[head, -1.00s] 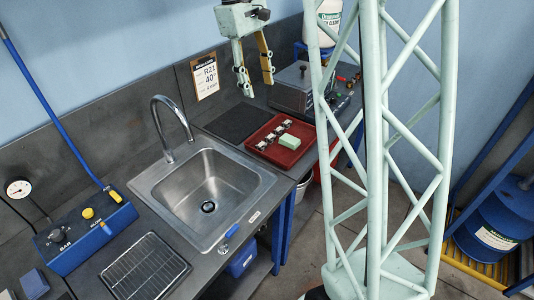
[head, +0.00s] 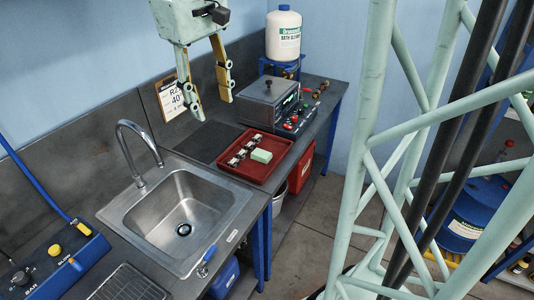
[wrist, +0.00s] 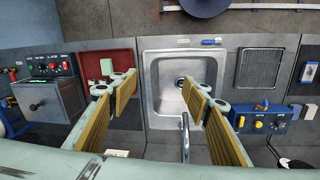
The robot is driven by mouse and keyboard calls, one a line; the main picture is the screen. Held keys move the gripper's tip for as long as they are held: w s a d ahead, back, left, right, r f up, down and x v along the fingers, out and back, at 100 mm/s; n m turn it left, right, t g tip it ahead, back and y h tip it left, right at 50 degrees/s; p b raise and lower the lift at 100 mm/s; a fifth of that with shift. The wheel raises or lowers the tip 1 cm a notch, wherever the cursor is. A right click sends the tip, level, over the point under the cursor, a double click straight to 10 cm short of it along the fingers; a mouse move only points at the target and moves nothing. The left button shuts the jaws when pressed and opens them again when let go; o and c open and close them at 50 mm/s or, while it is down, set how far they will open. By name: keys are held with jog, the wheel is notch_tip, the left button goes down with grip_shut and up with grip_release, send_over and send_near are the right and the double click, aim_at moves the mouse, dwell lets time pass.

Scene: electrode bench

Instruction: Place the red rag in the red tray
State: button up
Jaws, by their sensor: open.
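The red tray (head: 272,176) lies on the bench right of the sink in the head view. It holds several small metal clip-like parts (head: 241,150) and a pale green block (head: 261,156). In the wrist view the tray (wrist: 90,62) is left of the sink, partly hidden by a finger. I cannot make out a red rag in either view. My gripper (head: 210,108) is open and empty, above the back of the bench, up and left of the tray in the head view. In the wrist view my gripper (wrist: 158,84) has its fingers wide apart over the sink's side.
The steel sink (head: 180,208) has a tall curved tap (head: 144,155). A metal box with controls (head: 271,100) and a white jug (head: 283,38) stand behind the tray. A blue control box (head: 50,270) is at the left. A dark mat (head: 208,141) lies clear beside the tray.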

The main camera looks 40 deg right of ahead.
jog(key=s+a+t, duration=0.1)
jog(key=s+a, duration=0.3)
jog(key=s, duration=0.4)
jog(key=s+a+m+t+y, duration=0.1)
jog(key=s+a, duration=0.3)
jog(key=s, duration=0.4)
jog(key=s+a+t, duration=0.1)
jog(key=s+a, duration=0.2)
jog(key=s, duration=0.6)
jog(key=shift+a+r, duration=0.35)
jog(key=shift+a, duration=0.05)
jog(key=shift+w, duration=0.15)
jog(key=shift+a, duration=0.15)
